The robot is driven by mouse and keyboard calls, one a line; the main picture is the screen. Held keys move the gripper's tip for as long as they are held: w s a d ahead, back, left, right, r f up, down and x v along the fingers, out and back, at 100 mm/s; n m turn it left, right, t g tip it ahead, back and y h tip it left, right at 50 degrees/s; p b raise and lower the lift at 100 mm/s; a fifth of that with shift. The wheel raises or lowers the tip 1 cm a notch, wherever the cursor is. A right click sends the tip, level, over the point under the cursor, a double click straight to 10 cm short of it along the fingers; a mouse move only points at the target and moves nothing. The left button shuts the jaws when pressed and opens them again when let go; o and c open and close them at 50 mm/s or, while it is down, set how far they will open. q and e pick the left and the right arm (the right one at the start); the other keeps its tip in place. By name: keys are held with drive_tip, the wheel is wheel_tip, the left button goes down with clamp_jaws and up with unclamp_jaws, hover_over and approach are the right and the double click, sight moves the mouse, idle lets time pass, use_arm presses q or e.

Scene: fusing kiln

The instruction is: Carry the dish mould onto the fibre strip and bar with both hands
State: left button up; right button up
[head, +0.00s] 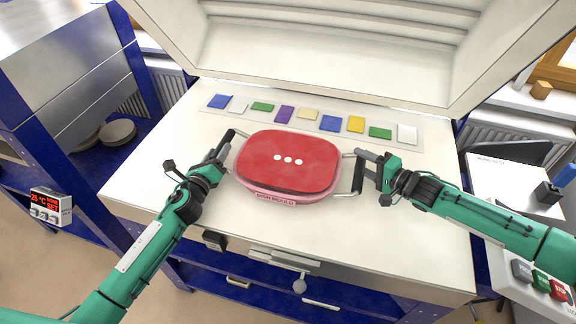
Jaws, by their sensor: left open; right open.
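My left gripper (222,152) is open at the left handle (228,137). My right gripper (362,160) is open at the right handle (357,176). I cannot tell whether either gripper's fingers touch a handle. I cannot make out the fibre strip and bar; the mould hides part of the bed.
A pale strip of coloured glass tiles (328,124) lies behind the mould. The raised kiln lid (330,50) stands at the back. The white bed (400,235) is clear at front right. A temperature display (50,206) is at left, and a button box (538,282) at lower right.

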use_arm(q)
drive_tip(key=shift+w+d, duration=0.1)
drive_tip(key=shift+w, duration=0.3)
use_arm(e)
drive_tip(key=shift+w+a, duration=0.25)
use_arm(q)
clamp_jaws()
use_arm(e)
clamp_jaws()
drive_tip(key=shift+f, duration=0.1)
idle(0.6)
use_arm(q)
drive_tip(key=shift+r, duration=0.25)
use_arm(e)
drive_tip(key=shift+r, duration=0.25)
